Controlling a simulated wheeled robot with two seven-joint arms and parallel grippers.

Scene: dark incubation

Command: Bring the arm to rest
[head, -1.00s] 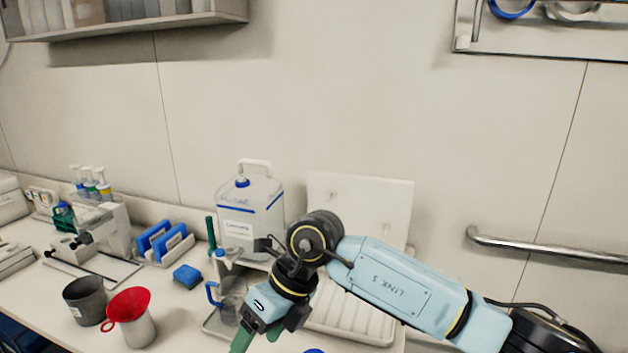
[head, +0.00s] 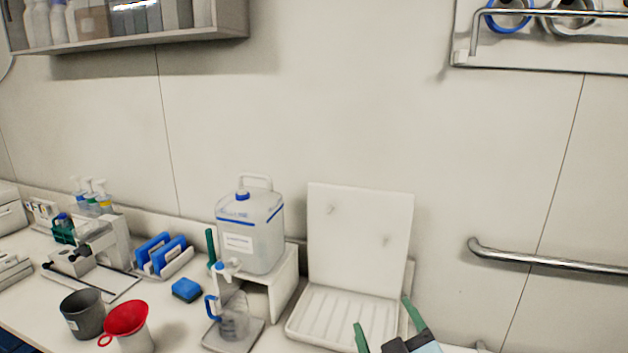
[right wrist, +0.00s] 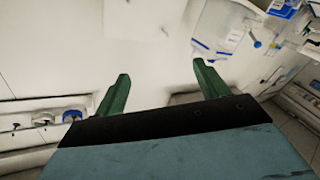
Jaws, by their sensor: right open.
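My right gripper (head: 385,325) shows at the bottom edge of the head view, its two green fingers spread apart with nothing between them. It is in front of the white drying rack (head: 330,315). In the right wrist view the gripper (right wrist: 155,85) also shows open and empty, its fingers wide apart. The rest of the right arm is below the head view. My left gripper is not in view.
A jug with a blue handle (head: 234,318) stands under the spout of a large container (head: 252,232) on a stand. A red funnel (head: 126,318), a grey cup (head: 82,314) and a blue sponge (head: 186,290) are on the counter. A metal rail (head: 550,259) is on the wall at right.

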